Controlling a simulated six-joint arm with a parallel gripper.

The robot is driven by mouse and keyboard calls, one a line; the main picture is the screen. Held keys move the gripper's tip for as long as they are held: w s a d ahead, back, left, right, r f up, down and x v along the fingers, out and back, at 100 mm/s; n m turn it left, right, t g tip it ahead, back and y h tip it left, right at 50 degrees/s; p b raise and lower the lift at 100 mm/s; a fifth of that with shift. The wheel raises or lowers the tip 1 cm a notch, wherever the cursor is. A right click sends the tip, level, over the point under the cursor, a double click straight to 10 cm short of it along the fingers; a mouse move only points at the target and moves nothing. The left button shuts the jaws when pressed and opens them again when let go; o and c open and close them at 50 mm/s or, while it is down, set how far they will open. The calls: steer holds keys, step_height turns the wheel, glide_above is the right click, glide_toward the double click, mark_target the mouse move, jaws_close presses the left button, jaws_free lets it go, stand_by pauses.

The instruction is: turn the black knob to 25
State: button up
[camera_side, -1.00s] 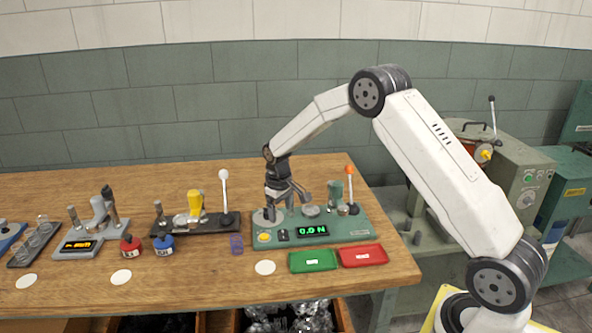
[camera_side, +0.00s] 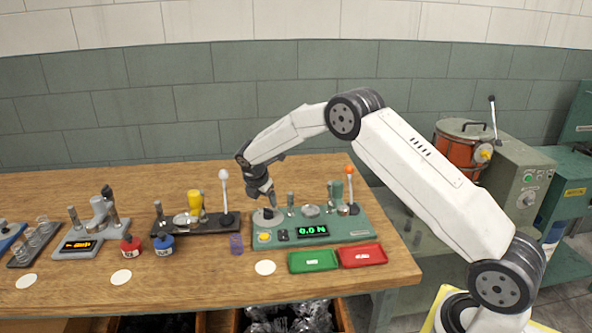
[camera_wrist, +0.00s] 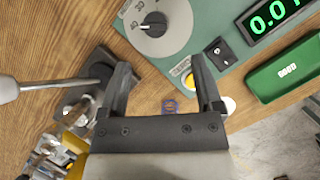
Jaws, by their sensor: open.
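The black knob (camera_wrist: 154,23) sits in the middle of a round grey dial (camera_wrist: 172,36) at the top of the wrist view. In the side view the dial (camera_side: 261,222) is at the left end of the green tester (camera_side: 345,228). My gripper (camera_wrist: 160,64) is open and empty, its fingers apart. In the wrist view the knob lies beyond the fingertips, not between them. In the side view my gripper (camera_side: 271,203) is just above the dial, partly hiding the knob.
The tester's display (camera_side: 313,231) reads 0.0 N. A yellow button (camera_wrist: 188,80) and a black switch (camera_wrist: 221,54) are beside the dial. A green tray (camera_side: 313,261) and red tray (camera_side: 361,255) lie in front. A white-knobbed lever (camera_side: 224,190) stands left.

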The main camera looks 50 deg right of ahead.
mark_target(268, 212)
steer(key=shift+w+n, duration=0.2)
steer(key=shift+n, duration=0.4)
steer(key=shift+x, duration=3.9)
jaws_close()
